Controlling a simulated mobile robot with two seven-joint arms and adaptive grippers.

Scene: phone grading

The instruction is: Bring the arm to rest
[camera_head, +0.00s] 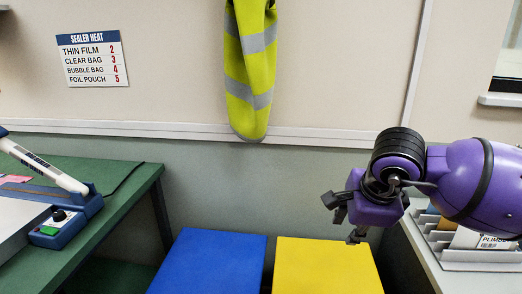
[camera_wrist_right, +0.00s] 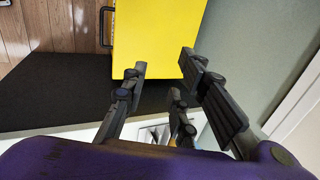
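My right gripper (camera_head: 342,219) is at the right of the head view, on my purple arm that comes in from the right edge. It hangs in the air near the yellow box (camera_head: 325,262). In the right wrist view the same gripper (camera_wrist_right: 163,68) has its dark fingers spread apart with nothing between them. The yellow box (camera_wrist_right: 150,35) shows beyond the fingertips there. My left gripper is in neither view.
A blue box (camera_head: 208,260) stands left of the yellow one. A green bench (camera_head: 120,185) with a heat sealer (camera_head: 68,222) is at the left. A white rack (camera_head: 470,260) sits on a right-hand surface, partly behind my arm. A hi-vis vest (camera_head: 250,70) hangs on the wall.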

